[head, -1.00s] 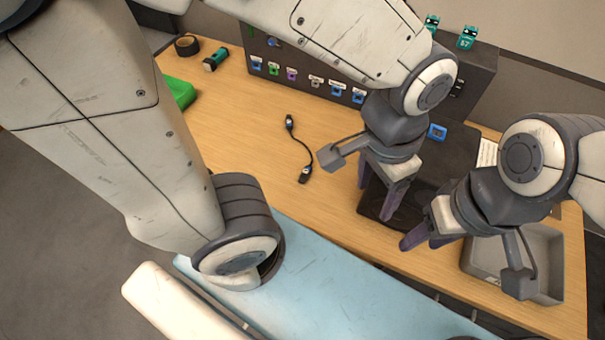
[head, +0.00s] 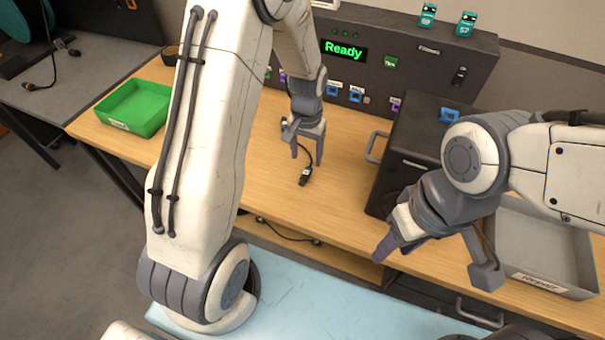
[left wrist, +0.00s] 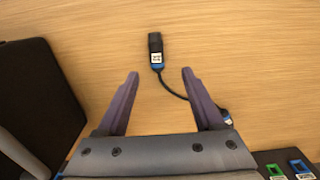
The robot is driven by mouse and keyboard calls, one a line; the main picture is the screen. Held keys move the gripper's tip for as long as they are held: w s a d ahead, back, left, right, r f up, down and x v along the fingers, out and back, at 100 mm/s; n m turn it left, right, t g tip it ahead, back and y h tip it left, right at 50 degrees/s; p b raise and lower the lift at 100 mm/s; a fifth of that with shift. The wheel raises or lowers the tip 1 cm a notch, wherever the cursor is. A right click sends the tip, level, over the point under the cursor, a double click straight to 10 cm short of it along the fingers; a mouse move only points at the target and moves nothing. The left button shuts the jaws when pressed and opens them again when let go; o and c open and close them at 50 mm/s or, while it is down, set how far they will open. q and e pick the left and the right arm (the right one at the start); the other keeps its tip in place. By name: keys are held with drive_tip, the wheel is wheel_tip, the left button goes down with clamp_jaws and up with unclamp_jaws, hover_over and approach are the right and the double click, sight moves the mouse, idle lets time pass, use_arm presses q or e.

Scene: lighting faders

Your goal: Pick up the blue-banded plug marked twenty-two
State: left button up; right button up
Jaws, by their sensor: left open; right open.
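A short black cable lies on the wooden table with a plug at each end. Its near plug (head: 305,177) also shows in the left wrist view (left wrist: 156,50), with a blue band and a white label too small to read. The far plug (left wrist: 226,117) also has blue and lies partly behind the right finger there. My left gripper (head: 307,158) is open and empty above the cable, pointing down. In its wrist view (left wrist: 160,73) the near plug is just beyond the fingertips, between their lines. My right gripper (head: 387,238) is open and empty, away from the cable at the right.
A dark panel (head: 400,55) with a Ready display stands at the back, with blue sockets along it. A black box (head: 405,165) with a handle is right of the cable. A green tray (head: 130,112) is left, a grey tray (head: 560,292) right.

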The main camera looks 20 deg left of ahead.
sight(308, 169)
use_arm(q)
drive_tip(key=shift+d+f+p, duration=0.15)
drive_tip(key=shift+f+p, duration=0.05)
drive_tip(key=shift+f, duration=1.2)
drive_tip(key=shift+d+f+p, duration=0.1)
drive_tip(key=shift+f+p, duration=0.1)
drive_tip(key=shift+f, duration=1.15)
clamp_jaws()
